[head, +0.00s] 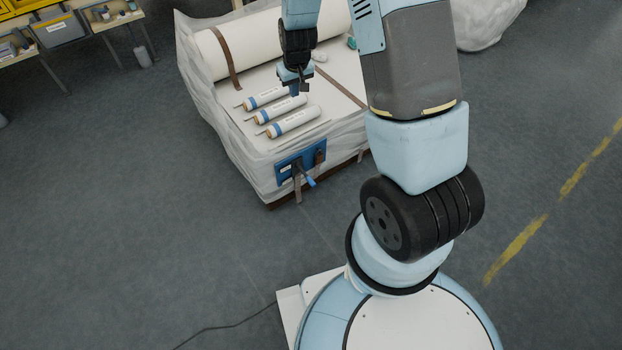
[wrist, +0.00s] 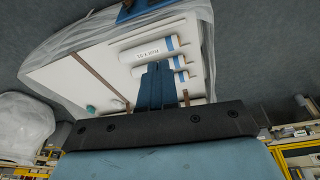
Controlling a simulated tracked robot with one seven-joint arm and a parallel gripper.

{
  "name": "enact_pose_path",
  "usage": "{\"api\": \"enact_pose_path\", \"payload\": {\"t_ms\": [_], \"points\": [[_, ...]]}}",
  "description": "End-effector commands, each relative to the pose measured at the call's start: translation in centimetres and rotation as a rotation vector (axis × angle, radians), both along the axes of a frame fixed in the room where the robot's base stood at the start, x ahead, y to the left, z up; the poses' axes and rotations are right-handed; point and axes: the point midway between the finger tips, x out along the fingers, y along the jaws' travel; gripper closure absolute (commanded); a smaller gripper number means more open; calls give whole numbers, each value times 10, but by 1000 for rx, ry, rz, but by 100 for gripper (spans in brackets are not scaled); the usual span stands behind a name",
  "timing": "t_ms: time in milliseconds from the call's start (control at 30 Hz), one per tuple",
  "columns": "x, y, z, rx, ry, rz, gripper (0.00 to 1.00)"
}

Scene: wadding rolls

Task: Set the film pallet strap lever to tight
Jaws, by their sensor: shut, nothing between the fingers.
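The strap lever (head: 308,180) is a blue-tipped handle on a blue plate (head: 287,166) on the near side of the film-wrapped pallet (head: 215,125). The handle points down and to the right. A brown strap end hangs below the plate. My gripper (head: 294,91) is above the pallet top, beside the white rolls and apart from the lever. Its blue fingers (wrist: 158,82) are together and empty in the wrist view. In that view a blue piece (wrist: 138,10) shows at the top edge of the pallet, but the lever handle cannot be made out.
Several white rolls with blue bands (head: 293,122) lie on the pallet top. A large white roll (head: 262,42) lies behind them under brown straps. A wrapped white bundle (head: 490,22) stands at the back right. Tables with bins (head: 62,28) are at the back left. The floor before the pallet is clear.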

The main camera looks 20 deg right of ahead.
Motion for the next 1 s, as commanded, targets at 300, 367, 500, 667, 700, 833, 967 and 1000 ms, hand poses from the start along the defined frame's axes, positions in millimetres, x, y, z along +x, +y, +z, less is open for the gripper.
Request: {"api": "enact_pose_path", "payload": {"t_ms": [300, 367, 500, 667, 700, 833, 967, 1000], "points": [[2, 1, -118, -59, 47, 33, 100], [0, 0, -140, -72, 54, 41, 100], [-9, -3, -192, -103, 71, 59, 100], [-25, -9, -247, -140, 88, 83, 100], [-29, -11, -259, -148, 92, 88, 100], [-40, -15, -289, -170, 101, 105, 100], [-48, -18, -306, -183, 104, 116, 100], [-49, -19, -309, -185, 105, 117, 100]]}}
